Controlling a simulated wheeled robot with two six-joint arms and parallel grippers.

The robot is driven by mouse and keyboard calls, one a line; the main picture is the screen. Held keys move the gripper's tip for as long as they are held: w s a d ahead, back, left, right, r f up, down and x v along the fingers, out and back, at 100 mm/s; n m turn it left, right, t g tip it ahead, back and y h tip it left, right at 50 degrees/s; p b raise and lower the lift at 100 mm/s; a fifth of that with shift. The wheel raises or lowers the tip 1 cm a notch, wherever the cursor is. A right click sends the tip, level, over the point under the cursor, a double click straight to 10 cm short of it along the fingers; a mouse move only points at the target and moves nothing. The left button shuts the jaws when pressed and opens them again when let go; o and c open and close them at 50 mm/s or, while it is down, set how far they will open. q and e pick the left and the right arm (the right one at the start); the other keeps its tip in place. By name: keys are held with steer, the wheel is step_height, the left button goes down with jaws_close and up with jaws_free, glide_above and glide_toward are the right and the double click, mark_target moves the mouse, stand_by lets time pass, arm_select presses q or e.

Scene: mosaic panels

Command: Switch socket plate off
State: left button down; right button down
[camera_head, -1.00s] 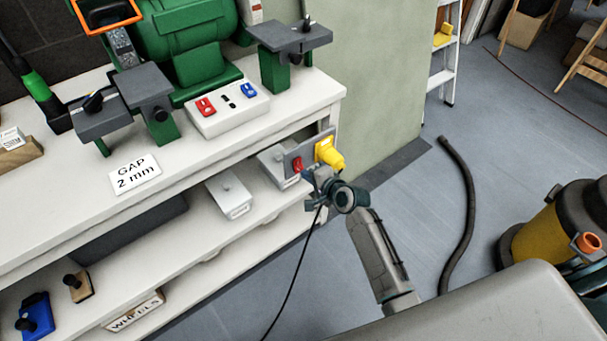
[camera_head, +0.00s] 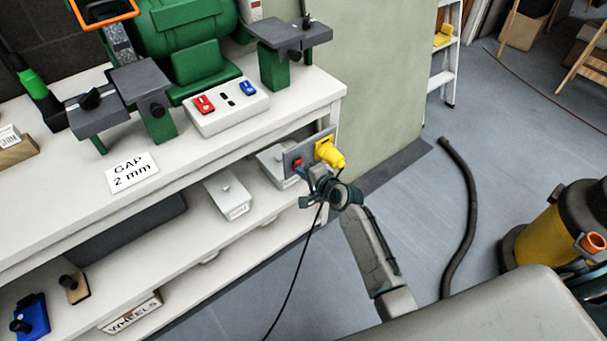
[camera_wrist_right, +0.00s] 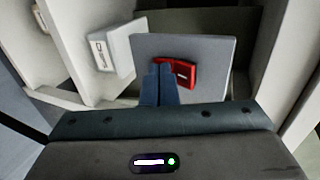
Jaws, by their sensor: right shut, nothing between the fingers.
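The socket plate (camera_head: 292,157) is a grey plate upright at the bench's right end. It carries a red rocker switch (camera_head: 298,166) and, to its right, a yellow plug (camera_head: 331,154). My right gripper (camera_head: 303,174) is shut and empty, right in front of the switch and partly covering it. In the right wrist view, the closed blue fingertips (camera_wrist_right: 158,72) overlap the left end of the red switch (camera_wrist_right: 180,72) on the grey plate (camera_wrist_right: 215,60). I cannot tell whether they touch it, or which way the switch is tipped. My left gripper is not in view.
A white workbench (camera_head: 60,205) with lower shelves fills the left. A green grinder (camera_head: 190,40) and a white switch box (camera_head: 228,107) stand on it. A black cable (camera_head: 292,275) hangs near my right gripper. A hose (camera_head: 464,215) lies on the open floor.

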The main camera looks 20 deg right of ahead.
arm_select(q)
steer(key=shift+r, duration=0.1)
arm_select(e)
steer(key=shift+r, duration=0.1)
